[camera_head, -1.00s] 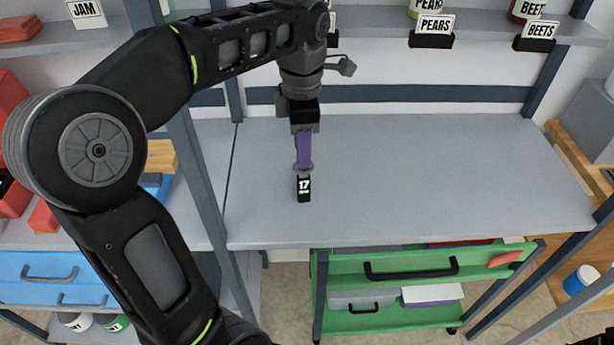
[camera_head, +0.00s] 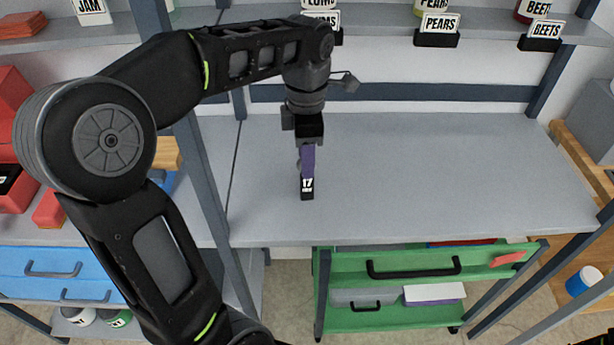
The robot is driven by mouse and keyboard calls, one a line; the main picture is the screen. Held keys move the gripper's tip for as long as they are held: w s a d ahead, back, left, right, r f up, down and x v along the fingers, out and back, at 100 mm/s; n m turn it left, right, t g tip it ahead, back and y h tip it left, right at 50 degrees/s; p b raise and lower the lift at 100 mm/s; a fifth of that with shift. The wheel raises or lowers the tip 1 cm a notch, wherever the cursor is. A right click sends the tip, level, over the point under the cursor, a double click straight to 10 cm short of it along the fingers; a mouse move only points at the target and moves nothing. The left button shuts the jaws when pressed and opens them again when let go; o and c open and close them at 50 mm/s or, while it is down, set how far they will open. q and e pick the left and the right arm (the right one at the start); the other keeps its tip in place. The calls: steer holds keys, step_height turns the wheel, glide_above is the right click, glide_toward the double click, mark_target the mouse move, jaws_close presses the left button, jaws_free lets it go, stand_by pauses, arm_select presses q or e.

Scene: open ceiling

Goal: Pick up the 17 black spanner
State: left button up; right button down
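My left gripper (camera_head: 307,162) points down over the grey worktop, its purple finger seen edge-on. Its fingertip is right at a small black stand with a white "17" label (camera_head: 307,188), and covers the top of that label. A small greyish rounded part (camera_head: 299,163) shows at the left edge of the finger; it may be an end of the spanner. The rest of the spanner is hidden behind the gripper. I cannot see whether the fingers are open or shut. My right gripper is out of view.
The grey worktop (camera_head: 430,170) is clear to the right of the gripper. A shelf with labelled stands (camera_head: 437,30) runs above it. A green drawer cart (camera_head: 400,318) stands below the front edge. A post of the frame (camera_head: 205,170) rises left of the gripper.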

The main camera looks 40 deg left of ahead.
arm_select(q)
step_height(320, 180, down, 5)
steer(key=shift+r, duration=0.2)
steer(key=shift+c, duration=0.5)
jaws_close()
stand_by(0.5)
